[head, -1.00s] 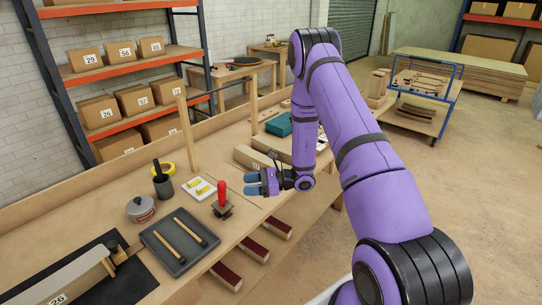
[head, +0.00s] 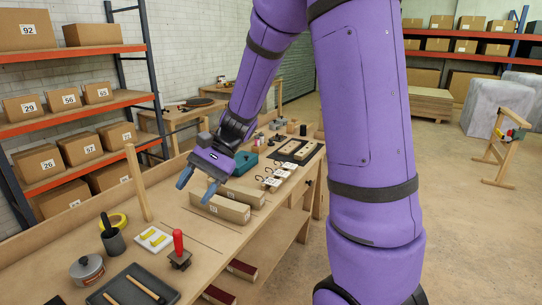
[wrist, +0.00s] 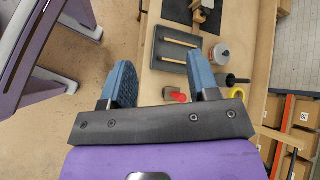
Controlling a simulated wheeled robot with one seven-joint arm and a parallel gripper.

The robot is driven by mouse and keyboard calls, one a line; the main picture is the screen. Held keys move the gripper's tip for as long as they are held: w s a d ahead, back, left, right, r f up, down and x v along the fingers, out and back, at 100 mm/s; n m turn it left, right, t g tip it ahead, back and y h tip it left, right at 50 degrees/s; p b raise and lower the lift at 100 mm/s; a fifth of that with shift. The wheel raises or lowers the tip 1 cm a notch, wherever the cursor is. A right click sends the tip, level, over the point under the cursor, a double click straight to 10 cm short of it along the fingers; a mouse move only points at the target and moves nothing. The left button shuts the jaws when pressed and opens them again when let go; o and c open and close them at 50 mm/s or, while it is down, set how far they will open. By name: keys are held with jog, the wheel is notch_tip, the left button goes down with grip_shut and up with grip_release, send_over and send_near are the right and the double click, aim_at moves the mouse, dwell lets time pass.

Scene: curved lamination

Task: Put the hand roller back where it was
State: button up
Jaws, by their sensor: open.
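A red-handled tool (head: 179,245) with a dark, blocky base stands upright on the workbench (head: 215,238); it looks like the hand roller, but I cannot make out a roller on it. Its red handle (wrist: 178,97) also shows between my fingers in the wrist view, farther down. My gripper (head: 198,187) is open and empty above the bench, beyond the tool in the head view. Its two blue fingers are spread wide in the wrist view (wrist: 162,78), with nothing between them at their own height.
A dark tray (head: 118,290) with two wooden-handled tools, a pot (head: 87,269), a black cup (head: 113,242), yellow tape (head: 118,221) and a white board (head: 152,238) stand near the tool. An upright post (head: 137,185) rises behind. Wooden blocks (head: 220,207) lie below my gripper.

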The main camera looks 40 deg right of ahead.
jog(key=s+d+r+n+t+h, duration=0.2)
jog(key=s+r+n+t+h, duration=0.1)
jog(key=s, duration=0.6)
jog(key=s+d+r+n+t+h, duration=0.3)
jog(key=s+r+n+h, duration=0.3)
jog(key=s+r, duration=0.3)
jog(key=shift+s+d+r+t+h, duration=0.2)
jog(key=shift+s+t+h, duration=0.15)
jog(key=shift+h, duration=0.25)
